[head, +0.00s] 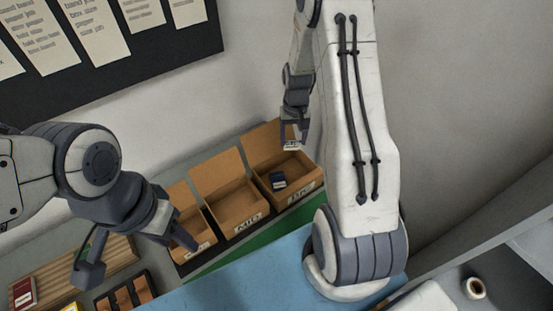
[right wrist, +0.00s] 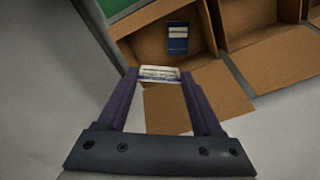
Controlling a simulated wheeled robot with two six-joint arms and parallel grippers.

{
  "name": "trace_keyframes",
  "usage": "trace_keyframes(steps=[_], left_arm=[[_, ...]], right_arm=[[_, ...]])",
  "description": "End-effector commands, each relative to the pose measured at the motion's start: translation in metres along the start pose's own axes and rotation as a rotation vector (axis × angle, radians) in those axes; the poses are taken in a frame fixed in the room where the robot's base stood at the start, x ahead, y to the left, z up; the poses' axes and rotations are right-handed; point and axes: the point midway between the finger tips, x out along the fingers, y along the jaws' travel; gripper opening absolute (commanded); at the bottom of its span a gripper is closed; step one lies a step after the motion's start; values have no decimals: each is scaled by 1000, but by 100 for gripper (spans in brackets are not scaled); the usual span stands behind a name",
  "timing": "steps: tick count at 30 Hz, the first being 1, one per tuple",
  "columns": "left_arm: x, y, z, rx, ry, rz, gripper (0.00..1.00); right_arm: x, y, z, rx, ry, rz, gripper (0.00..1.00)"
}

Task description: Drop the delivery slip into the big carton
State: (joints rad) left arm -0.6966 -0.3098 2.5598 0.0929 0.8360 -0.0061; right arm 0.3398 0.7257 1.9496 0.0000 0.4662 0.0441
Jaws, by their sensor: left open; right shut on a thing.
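The delivery slip is a small white printed piece (right wrist: 159,73) between the fingertips of my right gripper (right wrist: 160,75). It also shows in the head view (head: 291,146). My right gripper (head: 292,132) is shut on it, above the back part of the big carton (head: 256,145). That carton is the rightmost of the row, brown with open flaps and a front label. A dark blue box (head: 278,181) lies inside it, also seen in the right wrist view (right wrist: 178,38). My left gripper (head: 132,255) is open and empty at the lower left, its fingers apart.
A carton labelled MID (head: 226,190) and a smaller carton (head: 180,235) stand left of the big one. A slatted wooden board (head: 80,265), a red box (head: 23,292) and a dark tray (head: 124,296) are lower left. A blue mat (head: 250,270) lies in front.

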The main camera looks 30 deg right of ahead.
Motion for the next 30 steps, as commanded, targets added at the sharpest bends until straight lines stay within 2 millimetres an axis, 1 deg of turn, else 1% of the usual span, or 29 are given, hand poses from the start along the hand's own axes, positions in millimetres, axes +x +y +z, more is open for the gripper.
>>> trace_keyframes(steps=[5,12,16,20,27,28,30], left_arm=[[11,-1,1,1,0,0,50],[33,-2,2,3,0,0,50],[42,-3,2,2,0,0,50],[46,-3,3,1,0,0,50],[44,-3,2,0,0,0,50],[44,-3,2,0,0,0,50],[44,-3,2,0,0,0,50]], right_arm=[[13,-2,0,-3,-1,0,17],[42,-2,0,-3,-2,0,17],[55,-2,0,-2,-1,0,17],[60,-1,0,-1,0,0,17],[59,0,0,1,0,0,17],[59,0,0,1,0,0,79],[59,0,0,1,0,0,100]])
